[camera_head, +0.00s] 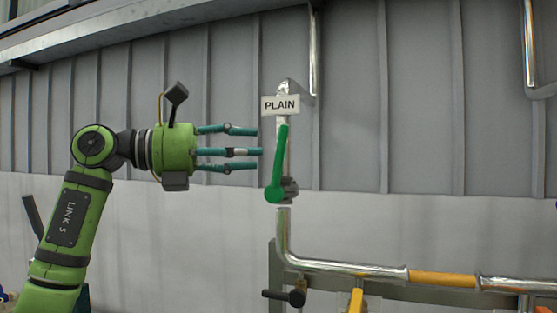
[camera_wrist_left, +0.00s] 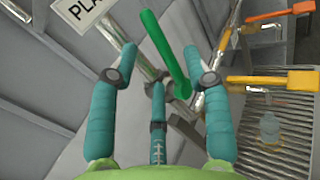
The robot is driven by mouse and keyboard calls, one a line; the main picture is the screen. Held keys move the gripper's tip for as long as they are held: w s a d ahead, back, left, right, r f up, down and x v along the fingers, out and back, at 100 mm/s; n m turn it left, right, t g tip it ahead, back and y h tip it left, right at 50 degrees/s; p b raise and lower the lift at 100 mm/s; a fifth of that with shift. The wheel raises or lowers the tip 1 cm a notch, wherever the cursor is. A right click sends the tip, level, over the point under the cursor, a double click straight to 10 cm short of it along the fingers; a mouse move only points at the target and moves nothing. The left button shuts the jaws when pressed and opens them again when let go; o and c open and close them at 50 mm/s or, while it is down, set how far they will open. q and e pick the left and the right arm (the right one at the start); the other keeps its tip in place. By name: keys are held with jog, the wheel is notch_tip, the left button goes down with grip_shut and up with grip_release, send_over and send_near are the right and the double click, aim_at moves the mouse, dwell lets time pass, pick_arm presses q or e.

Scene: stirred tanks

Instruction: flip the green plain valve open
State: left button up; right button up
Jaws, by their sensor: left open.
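The green valve handle (camera_head: 278,165) stands nearly upright along a vertical metal pipe, its pivot at the lower end by a grey valve body (camera_head: 290,189). A white sign reading PLAIN (camera_head: 280,105) is fixed to the pipe just above it. My left gripper (camera_head: 260,150) is open, with its teal fingers pointing right, just left of the handle and apart from it. In the left wrist view the green handle (camera_wrist_left: 166,55) slants beyond the spread fingers of the gripper (camera_wrist_left: 162,78). My right gripper is out of view.
A shiny pipe with a yellow section (camera_head: 442,279) runs right below the valve. A black handle (camera_head: 284,297) and a yellow handle (camera_head: 356,300) sit low beside it. A ribbed grey wall (camera_head: 430,100) stands behind. The space right of the handle is clear.

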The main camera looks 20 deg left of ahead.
aim_at(280, 150)
pick_arm(q)
jog(key=p+x, duration=0.2)
jog(key=x, duration=0.3)
jog(key=shift+w+d+r, duration=0.1)
jog(key=shift+w+d, duration=0.05)
jog(key=shift+d, duration=0.05)
jog(key=shift+w+d, duration=0.15)
jog(key=shift+d, duration=0.15)
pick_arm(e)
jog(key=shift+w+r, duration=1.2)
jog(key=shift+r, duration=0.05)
pick_arm(q)
jog(key=c, duration=0.9)
grip_shut()
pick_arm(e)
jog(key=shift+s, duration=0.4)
